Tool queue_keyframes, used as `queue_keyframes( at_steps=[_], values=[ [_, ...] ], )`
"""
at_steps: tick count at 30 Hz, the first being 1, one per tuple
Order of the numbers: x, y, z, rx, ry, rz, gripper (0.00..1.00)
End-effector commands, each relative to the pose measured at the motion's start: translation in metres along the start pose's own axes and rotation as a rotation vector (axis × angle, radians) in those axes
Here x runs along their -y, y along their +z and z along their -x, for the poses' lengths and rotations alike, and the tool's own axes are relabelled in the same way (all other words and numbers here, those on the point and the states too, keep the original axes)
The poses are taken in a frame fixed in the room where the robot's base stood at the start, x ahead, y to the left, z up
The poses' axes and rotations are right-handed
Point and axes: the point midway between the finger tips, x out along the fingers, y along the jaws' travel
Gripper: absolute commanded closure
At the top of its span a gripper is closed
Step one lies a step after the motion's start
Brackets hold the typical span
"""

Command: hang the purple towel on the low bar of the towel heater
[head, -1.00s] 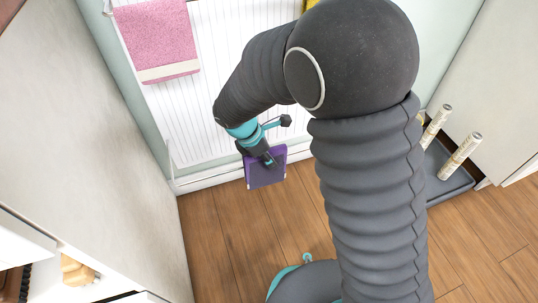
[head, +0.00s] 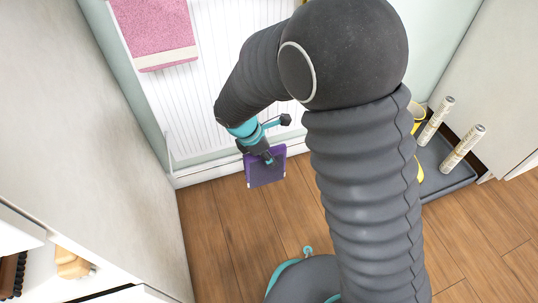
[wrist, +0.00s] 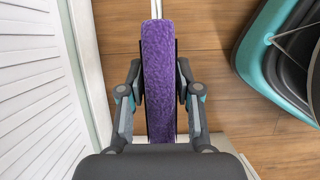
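The purple towel (head: 265,168) hangs below my gripper (head: 268,158) in the head view, low in front of the white towel heater (head: 215,85). In the wrist view the towel (wrist: 158,75) stands edge-on between both fingers, and my gripper (wrist: 158,88) is shut on it. The towel is apart from the heater (wrist: 40,90), which is at the left of the wrist view. A pink towel (head: 155,32) hangs on the upper left of the heater. My arm hides the heater's right part, and I cannot make out the low bar clearly.
A dark tray (head: 445,170) with two patterned rolls (head: 463,147) and yellow boots (head: 418,120) stands at the right. A pale wall panel (head: 90,120) bounds the left. The wooden floor (head: 225,240) in front of the heater is clear.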

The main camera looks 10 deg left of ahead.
Motion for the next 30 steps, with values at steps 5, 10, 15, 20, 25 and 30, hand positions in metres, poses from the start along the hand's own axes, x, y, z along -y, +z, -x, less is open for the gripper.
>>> queue_keyframes(
  at_steps=[5, 10, 15, 20, 25, 30],
  values=[
    [0.0, 0.0, 0.0, 0.0, 0.0, 0.0, 0.46],
    [0.0, 0.0, 0.001, 0.0, 0.0, 0.0, 0.46],
    [-0.001, 0.0, 0.012, 0.001, 0.002, -0.001, 0.46],
    [-0.001, 0.0, 0.04, -0.001, 0.005, 0.0, 0.46],
    [-0.001, -0.001, 0.075, -0.001, 0.005, 0.0, 0.46],
    [-0.001, 0.0, 0.102, -0.001, 0.003, -0.001, 0.46]
  ],
)
